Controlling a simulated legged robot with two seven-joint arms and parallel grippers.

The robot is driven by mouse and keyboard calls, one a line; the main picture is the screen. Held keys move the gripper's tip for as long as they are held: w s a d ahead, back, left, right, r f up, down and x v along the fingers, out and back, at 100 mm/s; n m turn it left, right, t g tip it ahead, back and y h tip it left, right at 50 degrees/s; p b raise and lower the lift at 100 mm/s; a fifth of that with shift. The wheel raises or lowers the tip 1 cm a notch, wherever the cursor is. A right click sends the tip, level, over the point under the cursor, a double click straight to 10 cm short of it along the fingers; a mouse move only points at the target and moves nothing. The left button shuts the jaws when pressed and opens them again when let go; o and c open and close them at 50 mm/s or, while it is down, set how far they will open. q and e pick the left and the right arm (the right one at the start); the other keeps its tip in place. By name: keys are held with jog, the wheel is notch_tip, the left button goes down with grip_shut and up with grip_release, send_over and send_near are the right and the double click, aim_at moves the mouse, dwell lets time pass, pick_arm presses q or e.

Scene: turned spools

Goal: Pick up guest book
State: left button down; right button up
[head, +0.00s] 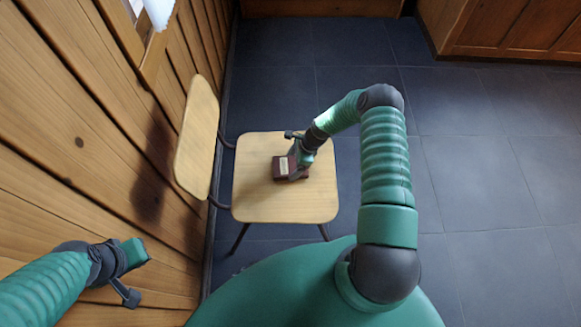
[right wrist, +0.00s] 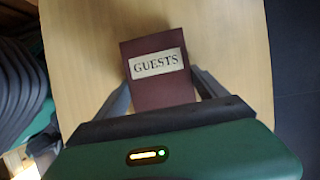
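The guest book (head: 283,168) is a dark red block with a pale label, on the wooden chair seat (head: 265,205). In the right wrist view the guest book (right wrist: 158,90) shows its label reading "GUESTS". My right gripper (head: 297,158) is down at the book. In the right wrist view its two fingers lie on either side of the book, their tips close against its side edges. I cannot tell whether they press on it. The tips' far ends are hidden. My left gripper (head: 130,275) is away at lower left, near the wood wall, with nothing visible in it.
The chair's backrest (head: 197,138) rises on the left, close to the plank wall (head: 90,110). A wooden cabinet (head: 515,30) stands at the back right. The dark tiled floor (head: 480,180) to the right is clear. The rest of the seat is bare.

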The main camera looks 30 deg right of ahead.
jog(key=c, duration=1)
jog(key=shift+c, duration=0.2)
jog(key=shift+r, duration=0.1)
